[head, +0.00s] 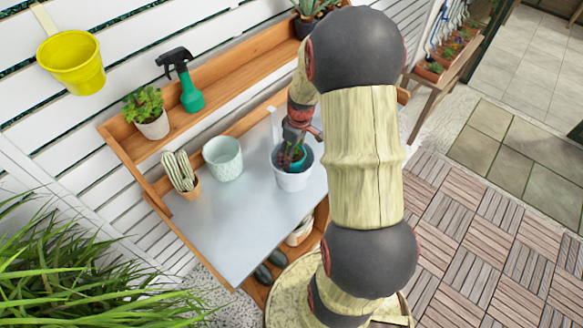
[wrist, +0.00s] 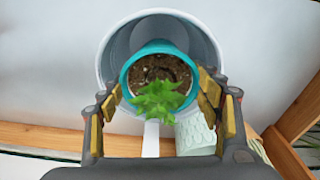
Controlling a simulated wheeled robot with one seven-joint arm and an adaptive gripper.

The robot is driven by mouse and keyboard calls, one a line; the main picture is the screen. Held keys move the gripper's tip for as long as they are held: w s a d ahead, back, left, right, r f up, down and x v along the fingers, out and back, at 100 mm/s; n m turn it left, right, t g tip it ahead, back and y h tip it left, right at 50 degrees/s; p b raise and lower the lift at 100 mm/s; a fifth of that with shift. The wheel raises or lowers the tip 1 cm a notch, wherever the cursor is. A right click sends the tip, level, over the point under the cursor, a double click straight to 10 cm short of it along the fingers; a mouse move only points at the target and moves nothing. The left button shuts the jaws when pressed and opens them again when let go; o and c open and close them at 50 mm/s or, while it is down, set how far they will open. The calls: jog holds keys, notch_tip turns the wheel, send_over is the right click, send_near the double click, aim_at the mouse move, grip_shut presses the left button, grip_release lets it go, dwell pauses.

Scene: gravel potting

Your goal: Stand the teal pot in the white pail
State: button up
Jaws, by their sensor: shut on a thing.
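The teal pot (wrist: 127,74) holds dark soil and a leafy green plant. It is inside the round mouth of the white pail (wrist: 104,50) in the wrist view, with a gap to the pail's wall around it. In the head view the white pail (head: 293,181) stands upright on the potting bench, and a bit of the teal pot (head: 299,164) shows inside it. My gripper (wrist: 163,85) is shut on the teal pot, one finger at each side of it. My gripper (head: 293,148) points down into the pail in the head view. The pot's base is hidden, so I cannot tell whether it touches the pail's bottom.
A pale patterned pot (head: 223,160) and a potted cactus (head: 181,174) stand left of the pail on the grey bench top (head: 235,225). A spray bottle (head: 186,84) and a leafy potted plant (head: 149,115) stand on the shelf behind. The bench's front is clear.

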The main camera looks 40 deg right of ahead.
jog(key=shift+f, duration=2.8)
jog(key=shift+f+b, duration=0.1)
jog(key=shift+b, duration=0.25)
jog(key=shift+f, duration=0.25)
jog(key=o, duration=1.1)
